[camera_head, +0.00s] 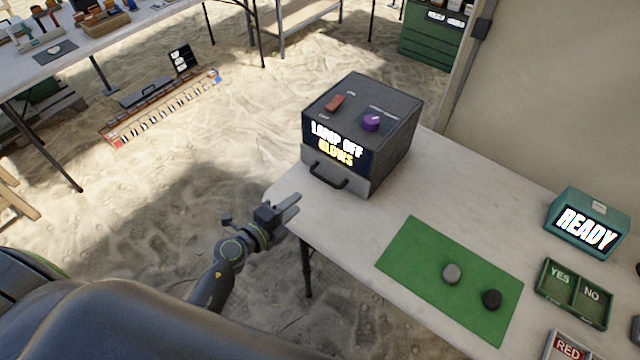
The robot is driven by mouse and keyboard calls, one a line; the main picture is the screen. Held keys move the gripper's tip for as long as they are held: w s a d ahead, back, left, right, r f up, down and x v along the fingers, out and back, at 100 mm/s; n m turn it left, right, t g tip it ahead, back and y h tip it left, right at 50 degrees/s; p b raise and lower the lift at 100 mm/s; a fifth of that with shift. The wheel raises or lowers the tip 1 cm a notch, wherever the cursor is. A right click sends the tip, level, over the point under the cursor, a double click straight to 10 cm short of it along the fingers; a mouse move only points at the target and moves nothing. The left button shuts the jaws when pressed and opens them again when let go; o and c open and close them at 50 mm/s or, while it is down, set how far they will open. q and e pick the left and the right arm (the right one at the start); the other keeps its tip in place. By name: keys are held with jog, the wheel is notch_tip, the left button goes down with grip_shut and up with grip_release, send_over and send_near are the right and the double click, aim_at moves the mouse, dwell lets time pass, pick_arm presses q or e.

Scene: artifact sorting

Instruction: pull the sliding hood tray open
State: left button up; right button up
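The dark grey hood box (400,140) stands at the far left corner of the white table. Its front shows a sign reading "LAMP OFF" and "GLOWS", and on top are a red switch (335,103) and a purple knob (371,122). Below the sign is the grey sliding tray (357,188) with a black handle (327,176); its front looks about flush with the box. My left gripper (292,205) is at the table's left edge, below and left of the handle and apart from it. Its fingers look slightly parted and empty. My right gripper is not in view.
A green mat (430,290) holds a grey disc (452,273) and a black disc (492,299). At right are a teal "READY" box (587,222) and a green YES/NO tray (573,293). Bare table (375,225) lies between the hood and mat.

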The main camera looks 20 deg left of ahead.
pick_arm(q)
jog(key=b+x, duration=0.1)
jog(key=x, duration=1)
jog(key=shift+w+f+b, duration=0.1)
jog(key=shift+w+b, duration=0.05)
jog(key=shift+b, duration=0.15)
grip_shut()
